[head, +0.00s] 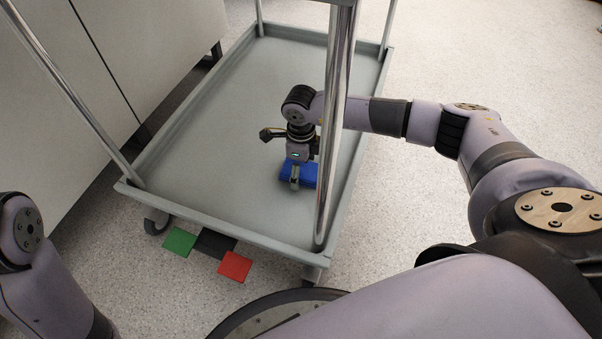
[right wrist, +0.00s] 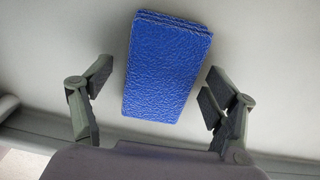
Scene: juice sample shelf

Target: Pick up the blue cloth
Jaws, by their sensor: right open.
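The blue cloth (head: 312,174) is a folded, textured block lying on the grey lower tray of the trolley (head: 230,130), near its right side. In the right wrist view the blue cloth (right wrist: 165,65) shows almost whole, between and beyond the fingertips. My right gripper (head: 297,180) points down over the cloth and partly hides it in the head view. In the right wrist view its fingers (right wrist: 160,100) are spread, one on each side of the cloth's near part, with a gap on both sides. My left gripper is out of view; only part of my left arm shows.
A chrome trolley post (head: 335,130) stands close beside my right arm. The tray has a raised rim (head: 240,231). Green (head: 179,241), black (head: 214,244) and red (head: 235,266) squares lie at the floor below the tray's front edge. A cabinet (head: 110,60) stands at the left. The rest of the tray is clear.

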